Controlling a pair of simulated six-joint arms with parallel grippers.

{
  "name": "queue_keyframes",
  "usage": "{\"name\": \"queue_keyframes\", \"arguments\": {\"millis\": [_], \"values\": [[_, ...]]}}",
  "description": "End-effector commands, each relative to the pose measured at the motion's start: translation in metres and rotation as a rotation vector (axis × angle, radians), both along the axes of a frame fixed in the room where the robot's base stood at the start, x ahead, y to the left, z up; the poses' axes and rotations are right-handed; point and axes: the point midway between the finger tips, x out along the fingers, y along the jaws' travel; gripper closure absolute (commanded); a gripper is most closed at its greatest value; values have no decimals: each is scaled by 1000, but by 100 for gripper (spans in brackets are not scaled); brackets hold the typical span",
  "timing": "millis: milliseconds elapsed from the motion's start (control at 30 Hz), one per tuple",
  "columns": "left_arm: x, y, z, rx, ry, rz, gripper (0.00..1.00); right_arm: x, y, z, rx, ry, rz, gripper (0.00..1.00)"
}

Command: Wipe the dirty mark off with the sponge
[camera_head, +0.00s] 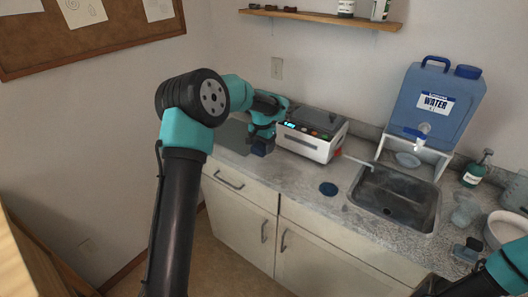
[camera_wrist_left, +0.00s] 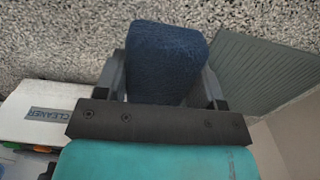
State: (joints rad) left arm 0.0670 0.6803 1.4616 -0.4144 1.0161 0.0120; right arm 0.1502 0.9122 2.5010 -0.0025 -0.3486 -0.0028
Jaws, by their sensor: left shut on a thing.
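My left gripper (camera_head: 262,150) is shut on a dark blue sponge (camera_wrist_left: 165,62), with its fingers on both sides of the block. In the head view the sponge (camera_head: 260,148) is a small dark block under the gripper, over the counter left of the white machine; I cannot tell if it touches the surface. A dark blue round patch (camera_head: 329,188) lies on the counter between the machine and the sink; I cannot tell if it is the dirty mark or a flat object. No other stain is clear. My right arm shows at the bottom right; its fingertips are not clear.
The white machine (camera_head: 312,134), labelled CLEANER in the wrist view (camera_wrist_left: 42,112), stands beside the left gripper. A ribbed grey-green mat (camera_wrist_left: 255,72) lies nearby. The sink (camera_head: 395,196), blue water container (camera_head: 432,103) and green bottle (camera_head: 475,170) are farther right. The speckled counter's front edge is near.

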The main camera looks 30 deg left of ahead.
Motion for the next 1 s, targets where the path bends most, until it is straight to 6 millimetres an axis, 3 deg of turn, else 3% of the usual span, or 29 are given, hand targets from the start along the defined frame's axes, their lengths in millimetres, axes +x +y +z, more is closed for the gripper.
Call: {"name": "queue_keyframes", "arguments": {"millis": [333, 1000], "values": [[-3, 6, 28, 0, -2, 8, 67, 0, 0, 0, 0, 0, 0, 57], [-4, 6, 30, 0, 0, 9, 67, 0, 0, 0, 0, 0, 0, 57]]}}
